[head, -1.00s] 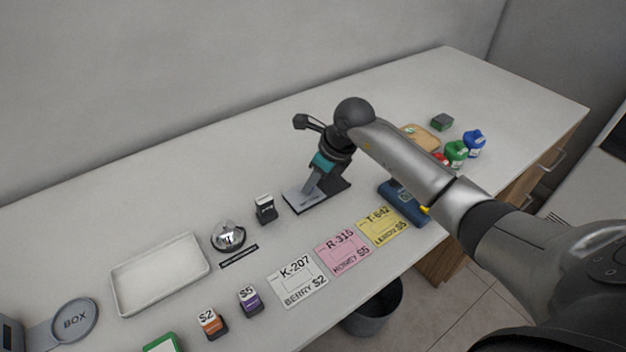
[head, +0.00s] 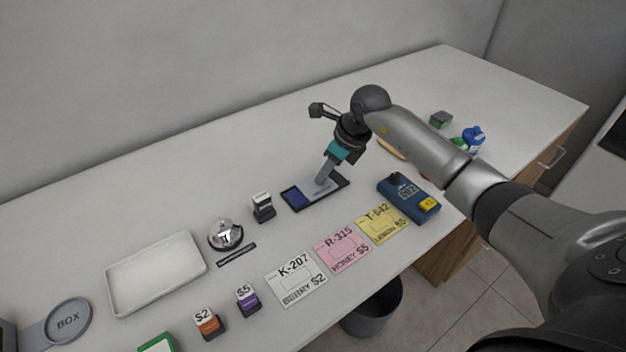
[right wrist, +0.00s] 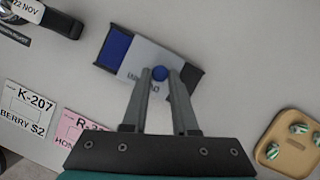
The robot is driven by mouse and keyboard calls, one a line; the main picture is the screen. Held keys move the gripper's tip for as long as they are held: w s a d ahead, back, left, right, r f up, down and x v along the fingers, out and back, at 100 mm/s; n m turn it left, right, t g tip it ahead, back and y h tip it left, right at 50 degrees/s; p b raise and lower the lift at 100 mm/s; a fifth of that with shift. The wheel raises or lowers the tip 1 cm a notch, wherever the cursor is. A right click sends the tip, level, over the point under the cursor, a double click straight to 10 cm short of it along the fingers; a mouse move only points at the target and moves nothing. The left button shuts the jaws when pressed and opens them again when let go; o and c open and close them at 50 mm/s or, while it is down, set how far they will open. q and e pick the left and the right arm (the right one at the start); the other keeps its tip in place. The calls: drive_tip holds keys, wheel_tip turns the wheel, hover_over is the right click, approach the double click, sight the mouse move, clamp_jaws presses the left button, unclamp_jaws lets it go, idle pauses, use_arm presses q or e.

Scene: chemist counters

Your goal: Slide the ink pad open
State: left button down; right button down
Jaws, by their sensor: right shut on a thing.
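The ink pad (head: 296,197) lies on the counter, a dark flat case with a grey lid (head: 313,189). The lid is part way slid to the right, and a strip of blue pad shows at the left end. In the right wrist view the blue strip (right wrist: 114,50) and the grey lid (right wrist: 140,67) also show. My right gripper (right wrist: 160,76) is shut on the lid's round blue knob (right wrist: 160,73), with a finger on each side. In the head view the right gripper (head: 322,181) reaches down onto the lid. My left gripper is not in view.
A black stamp (head: 263,207) stands just left of the pad. Yellow, pink and white cards (head: 296,278) lie in front. A blue device with a display (head: 408,198) is at the right. A bell (head: 226,234) and white tray (head: 156,272) are further left. Counter behind the pad is clear.

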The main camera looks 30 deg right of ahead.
drive_tip(key=d, duration=0.3)
drive_tip(key=shift+w+b, duration=0.2)
drive_tip(key=shift+b, duration=0.15)
drive_tip(key=shift+a, duration=0.1)
drive_tip(key=c, duration=0.7)
unclamp_jaws()
drive_tip(key=p+v, duration=0.1)
drive_tip(key=v, duration=1.4)
drive_tip(key=shift+p, duration=0.35)
